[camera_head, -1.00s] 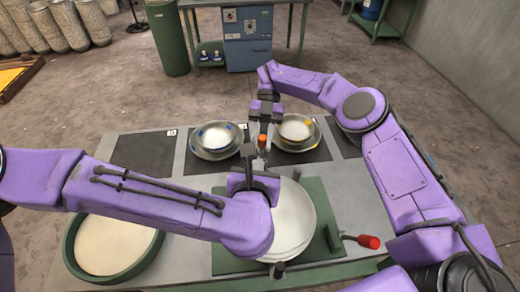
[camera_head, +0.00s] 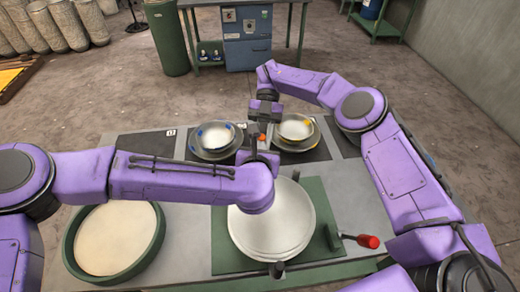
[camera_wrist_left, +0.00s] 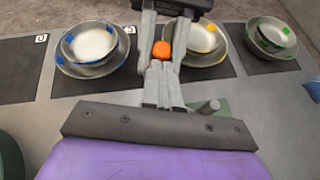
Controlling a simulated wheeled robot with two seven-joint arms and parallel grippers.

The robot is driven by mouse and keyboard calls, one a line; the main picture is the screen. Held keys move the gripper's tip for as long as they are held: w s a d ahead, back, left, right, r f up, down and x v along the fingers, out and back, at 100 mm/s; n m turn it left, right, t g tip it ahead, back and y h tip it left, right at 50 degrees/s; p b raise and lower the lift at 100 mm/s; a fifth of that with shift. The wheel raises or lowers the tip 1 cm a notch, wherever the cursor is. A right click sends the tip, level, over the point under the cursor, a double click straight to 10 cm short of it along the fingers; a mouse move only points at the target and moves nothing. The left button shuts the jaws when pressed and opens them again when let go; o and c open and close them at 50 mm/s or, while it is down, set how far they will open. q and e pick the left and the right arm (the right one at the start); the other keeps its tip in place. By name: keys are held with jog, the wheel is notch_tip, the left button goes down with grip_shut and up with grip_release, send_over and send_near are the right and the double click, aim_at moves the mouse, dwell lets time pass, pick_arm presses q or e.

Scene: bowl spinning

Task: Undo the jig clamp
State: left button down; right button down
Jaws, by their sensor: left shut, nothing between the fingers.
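The green jig plate (camera_head: 318,262) lies at the front of the table with a large pale round dish (camera_head: 280,228) on it. A clamp lever with a red grip (camera_head: 368,241) sticks out to the right of the jig, clear of both grippers. My left gripper (camera_wrist_left: 160,70) is shut and empty, beyond the dish. A small orange piece (camera_wrist_left: 161,49) shows just past its fingertips, and also in the head view (camera_head: 262,136). My right gripper (camera_wrist_left: 165,35) comes down from beyond, its fingers around the orange piece; whether they grip it is unclear.
Stacked bowls with blue marks (camera_head: 215,138) and with yellow marks (camera_head: 296,130) stand on dark mats behind. Green-marked bowls (camera_wrist_left: 270,38) stand farther right. A round green-rimmed tray (camera_head: 72,250) is at front left. The table right of the jig is mostly clear.

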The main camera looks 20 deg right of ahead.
jog(key=shift+f, duration=0.15)
pick_arm(q)
jog(key=shift+w+d+r, duration=0.1)
jog(key=shift+w+r, duration=0.1)
jog(key=shift+w, duration=0.25)
jog(key=shift+w+r, duration=0.15)
jog(key=shift+w, duration=0.3)
pick_arm(e)
jog(key=shift+a, duration=0.15)
jog(key=c, duration=1)
grip_release()
jog(key=shift+o, duration=0.3)
jog(key=shift+w+d, duration=0.2)
jog(key=shift+d, duration=0.05)
pick_arm(q)
jog(key=shift+f, duration=0.1)
pick_arm(e)
jog(key=shift+s+d+f+h, duration=0.25)
jog(key=shift+s+f+h, duration=0.25)
jog(key=shift+f, duration=0.15)
jog(key=shift+s+d+f+h, duration=0.2)
jog(key=shift+s+f+h, duration=0.15)
jog(key=shift+f+h, duration=0.2)
